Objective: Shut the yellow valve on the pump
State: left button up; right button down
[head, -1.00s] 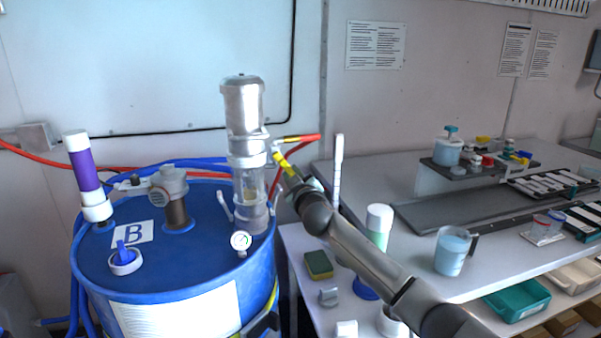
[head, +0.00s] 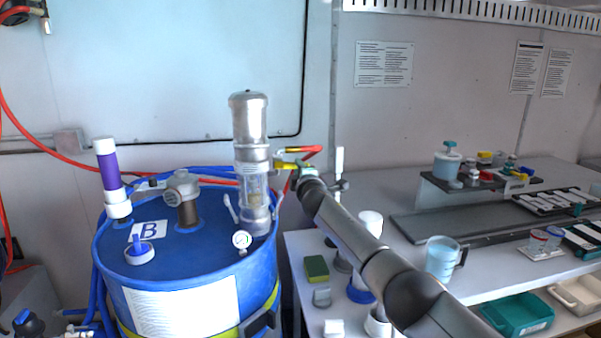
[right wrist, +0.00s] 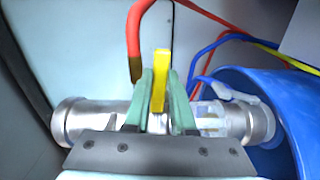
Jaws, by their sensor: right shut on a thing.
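The pump (head: 251,165) is a metal and clear upright cylinder on the blue drum. The yellow valve (head: 287,165) is a small lever on the pump's right side, just below a red-ended fitting (head: 312,152). My right gripper (head: 297,170) reaches it from the right. In the right wrist view, the yellow valve (right wrist: 160,82) stands between the green fingers of my right gripper (right wrist: 161,73), which is shut on it. The pump (right wrist: 75,122) runs across behind, partly hidden by the gripper. My left gripper is not in view.
The blue drum (head: 180,265) carries a purple-and-white cylinder (head: 110,175), a grey cap fitting (head: 183,190) and a gauge (head: 242,240). Red and blue hoses run behind.

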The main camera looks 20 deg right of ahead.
jog(key=shift+r+n, duration=0.25)
jog(key=shift+n, duration=0.15)
jog(key=shift+p, duration=0.3)
jog(key=c, duration=0.7)
grip_release()
jog(key=shift+c, duration=0.2)
jog(key=p+v, duration=0.1)
jog(key=v, duration=1.1)
jog(key=shift+s+p, duration=0.2)
jog(key=shift+p, duration=0.2)
jog(key=shift+a, duration=0.15)
